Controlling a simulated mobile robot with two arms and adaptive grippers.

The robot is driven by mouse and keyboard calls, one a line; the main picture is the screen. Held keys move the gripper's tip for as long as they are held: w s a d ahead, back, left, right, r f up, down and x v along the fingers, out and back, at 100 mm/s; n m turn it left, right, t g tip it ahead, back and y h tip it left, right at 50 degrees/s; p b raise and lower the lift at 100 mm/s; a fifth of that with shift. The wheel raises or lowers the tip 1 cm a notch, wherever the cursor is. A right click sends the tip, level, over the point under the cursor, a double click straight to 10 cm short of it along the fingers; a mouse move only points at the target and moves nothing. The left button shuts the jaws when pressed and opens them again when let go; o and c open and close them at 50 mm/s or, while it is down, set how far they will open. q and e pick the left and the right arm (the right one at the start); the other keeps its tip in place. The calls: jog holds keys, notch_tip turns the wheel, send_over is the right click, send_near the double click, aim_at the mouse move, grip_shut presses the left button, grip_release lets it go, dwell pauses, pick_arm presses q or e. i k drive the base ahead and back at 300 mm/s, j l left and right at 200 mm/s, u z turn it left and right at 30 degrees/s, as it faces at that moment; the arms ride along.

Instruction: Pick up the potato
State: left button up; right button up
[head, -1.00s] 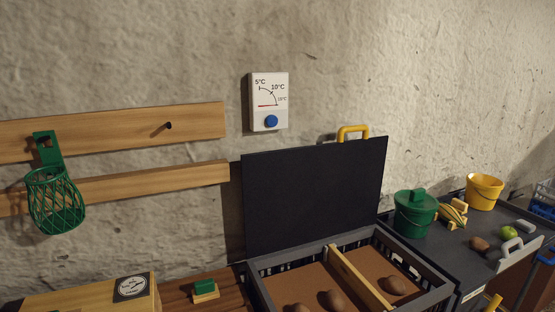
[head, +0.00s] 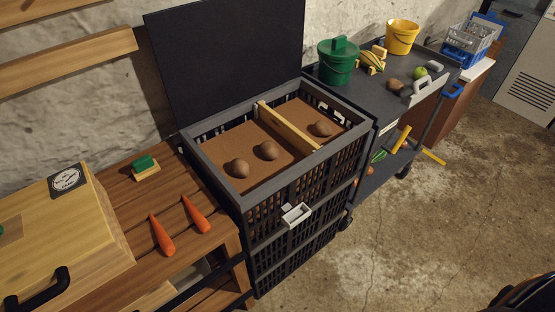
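Two brown potatoes lie in the left compartment of the open dark crate (head: 214,187): one nearer potato (head: 237,168) and one a little behind it to the right (head: 266,150). A third potato (head: 322,129) lies alone in the right compartment, past the wooden divider (head: 289,127). Another brown, potato-like item (head: 396,87) lies on the grey cart top at the right. Neither of my grippers can be made out in the head view.
The crate's dark lid (head: 225,60) stands open against the wall. Left of it, a wooden bench holds two carrots (head: 162,236), a green-topped brush (head: 145,166) and a wooden box (head: 95,243). A green bucket (head: 336,66) and yellow bucket (head: 402,38) stand on the cart. Floor in front is clear.

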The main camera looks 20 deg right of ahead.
aim_at(392, 84)
jog(key=z, duration=1.3)
